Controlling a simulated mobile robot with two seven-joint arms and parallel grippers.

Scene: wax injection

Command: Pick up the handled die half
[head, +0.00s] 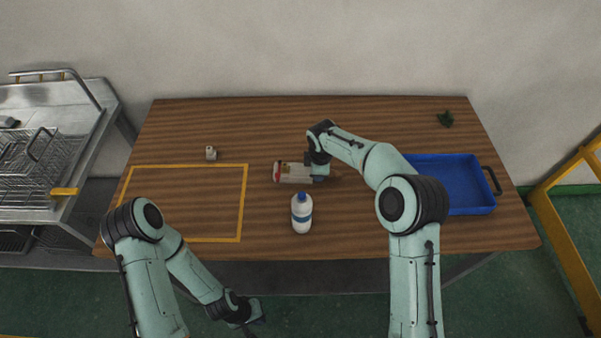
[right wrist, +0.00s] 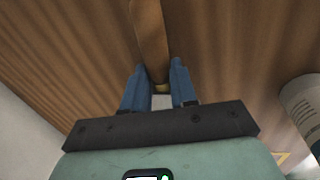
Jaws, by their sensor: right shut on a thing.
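My right gripper (head: 320,172) is low over the middle of the table. In the right wrist view its blue fingers (right wrist: 160,92) are shut on a brown wooden handle (right wrist: 149,40) with a brass-coloured collar between the fingertips. The handle also shows in the head view (head: 336,173), just right of the gripper. I cannot tell what the handle belongs to. A small pale block with a knob on top (head: 211,154) stands behind the yellow outline; it looks like a handled die half. My left gripper (head: 257,312) hangs low before the table's front edge, its jaws unclear.
A pale cylinder with a red end (head: 292,172) lies left of my right gripper. A white bottle with a blue cap (head: 302,215) stands in front. A blue tray (head: 470,200) is at the right, a dark green object (head: 446,119) behind it. The yellow-outlined area (head: 243,200) is empty.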

